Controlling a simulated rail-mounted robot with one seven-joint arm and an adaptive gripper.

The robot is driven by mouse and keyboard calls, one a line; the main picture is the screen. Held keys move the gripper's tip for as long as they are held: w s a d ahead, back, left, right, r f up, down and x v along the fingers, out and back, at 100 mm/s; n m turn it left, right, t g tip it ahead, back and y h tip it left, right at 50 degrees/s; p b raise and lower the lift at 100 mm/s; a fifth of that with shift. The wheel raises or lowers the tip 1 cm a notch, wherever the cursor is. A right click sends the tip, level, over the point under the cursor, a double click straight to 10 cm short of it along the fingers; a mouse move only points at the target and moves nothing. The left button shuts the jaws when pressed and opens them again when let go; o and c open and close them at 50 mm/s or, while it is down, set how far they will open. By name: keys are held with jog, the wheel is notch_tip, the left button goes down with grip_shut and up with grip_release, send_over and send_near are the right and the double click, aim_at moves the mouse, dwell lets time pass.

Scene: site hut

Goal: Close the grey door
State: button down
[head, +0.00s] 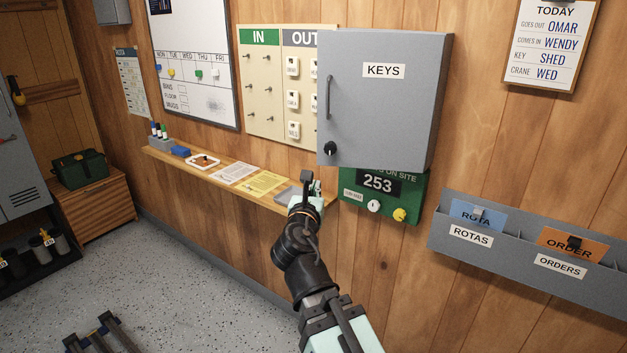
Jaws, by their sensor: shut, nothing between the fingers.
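The grey door (371,109) of the wall cabinet labelled KEYS faces the room, with a vertical bar handle (328,97) on its left side and a black knob (330,148) below it. I cannot tell whether the door lies flush against its frame or stands a little ajar; the inside is hidden. My gripper (312,183) is shut and empty. In the picture it is below and left of the knob, in front of the wooden shelf, apart from the door.
A green 253 panel (411,205) with knobs sits under the cabinet. The IN/OUT board (279,119) is to its left, partly behind it. A narrow shelf (262,197) holds papers and small items. A grey rack (500,259) projects at right. Floor at left is mostly free.

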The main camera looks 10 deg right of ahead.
aim_at(323, 164)
jog(key=p+x, duration=0.4)
jog(key=x, duration=0.7)
jog(key=shift+w+d+f+p, duration=0.1)
jog(key=shift+w+d+p, duration=0.05)
jog(key=shift+w+p, duration=0.25)
